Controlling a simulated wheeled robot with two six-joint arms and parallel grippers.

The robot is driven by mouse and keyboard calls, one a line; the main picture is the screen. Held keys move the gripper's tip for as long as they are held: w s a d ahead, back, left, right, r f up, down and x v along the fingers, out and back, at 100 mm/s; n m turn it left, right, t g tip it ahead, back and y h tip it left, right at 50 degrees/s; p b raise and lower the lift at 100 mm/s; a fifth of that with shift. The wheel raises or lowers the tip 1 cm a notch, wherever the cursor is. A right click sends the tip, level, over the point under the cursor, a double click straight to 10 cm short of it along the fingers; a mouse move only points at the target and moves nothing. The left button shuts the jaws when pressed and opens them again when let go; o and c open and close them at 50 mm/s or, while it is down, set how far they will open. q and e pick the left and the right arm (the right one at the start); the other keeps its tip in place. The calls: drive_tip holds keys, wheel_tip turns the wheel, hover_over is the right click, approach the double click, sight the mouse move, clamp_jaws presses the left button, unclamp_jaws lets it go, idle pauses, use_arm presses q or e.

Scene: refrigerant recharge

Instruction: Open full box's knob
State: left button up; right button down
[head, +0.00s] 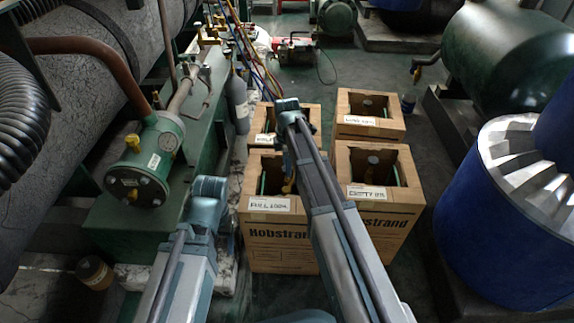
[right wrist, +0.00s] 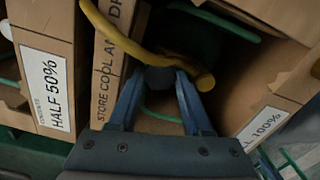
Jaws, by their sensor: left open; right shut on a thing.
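The full box (head: 284,236) is the front left cardboard box, with a label reading FULL 100%. Its label (right wrist: 262,129) also shows at lower right in the right wrist view. My right gripper (right wrist: 159,82) reaches down into this box, its two blue fingers shut on a dark knob (right wrist: 160,76). A yellow hose (right wrist: 127,43) curves past just beyond the knob, and its end lies by the right finger. In the head view my right arm hides most of the gripper and the knob. My left arm shows at lower left, but its gripper is not visible.
Green machinery (head: 150,165) borders the left, and a blue drum (head: 500,230) the right.

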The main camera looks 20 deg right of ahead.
drive_tip(key=shift+n, duration=0.5)
idle(0.3)
drive_tip(key=shift+c, duration=1.7)
unclamp_jaws()
drive_tip(key=shift+r, duration=0.1)
wheel_tip(320, 180, up, 14)
drive_tip(key=p, duration=1.3)
drive_tip(key=shift+f+p, duration=0.2)
drive_tip(key=shift+p, duration=0.2)
